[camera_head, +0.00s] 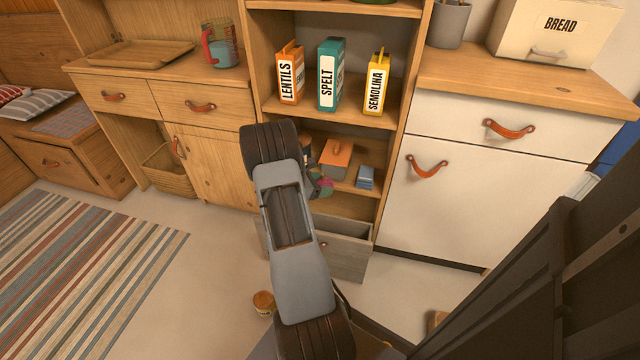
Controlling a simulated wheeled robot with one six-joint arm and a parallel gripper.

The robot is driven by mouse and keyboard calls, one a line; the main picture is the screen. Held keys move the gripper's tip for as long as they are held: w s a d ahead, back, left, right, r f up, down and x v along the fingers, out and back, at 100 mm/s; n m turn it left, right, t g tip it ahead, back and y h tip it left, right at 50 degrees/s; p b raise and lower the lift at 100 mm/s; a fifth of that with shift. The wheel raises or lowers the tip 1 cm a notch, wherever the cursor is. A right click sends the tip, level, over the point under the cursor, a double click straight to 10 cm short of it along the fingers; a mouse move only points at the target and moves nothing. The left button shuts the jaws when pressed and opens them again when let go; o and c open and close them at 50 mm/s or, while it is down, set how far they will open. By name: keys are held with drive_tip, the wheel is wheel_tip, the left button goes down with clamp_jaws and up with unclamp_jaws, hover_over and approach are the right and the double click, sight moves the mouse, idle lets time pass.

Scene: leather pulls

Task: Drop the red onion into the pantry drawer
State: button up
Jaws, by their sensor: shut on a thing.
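The pantry drawer (348,258) is a grey drawer at the bottom of the open shelf unit. It is pulled out, and its inside shows to the right of my arm. My gripper (314,177) is mostly hidden behind my arm, in front of the lower shelf and above the drawer. It is shut on a small, round, purplish-red and greenish thing, seemingly the red onion (323,187). The onion is only partly visible. My arm covers the left part of the drawer.
An orange box (336,157) and small blue boxes (365,177) stand on the lower shelf near my gripper. Lentils (290,75), spelt (329,77) and semolina (376,86) boxes stand above. A small orange-topped jar (263,303) is on the floor, left of my arm.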

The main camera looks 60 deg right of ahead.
wheel_tip(320, 180, down, 6)
drive_tip(key=b, duration=0.4)
drive_tip(key=shift+b, duration=0.3)
drive_tip(key=shift+r, duration=0.1)
drive_tip(key=o, duration=1)
drive_tip(key=shift+o, duration=0.2)
drive_tip(key=p+v, duration=0.4)
drive_tip(key=v, duration=0.9)
drive_tip(key=shift+w+a+p, duration=0.2)
drive_tip(key=shift+a+p, duration=0.15)
drive_tip(key=shift+p, duration=0.05)
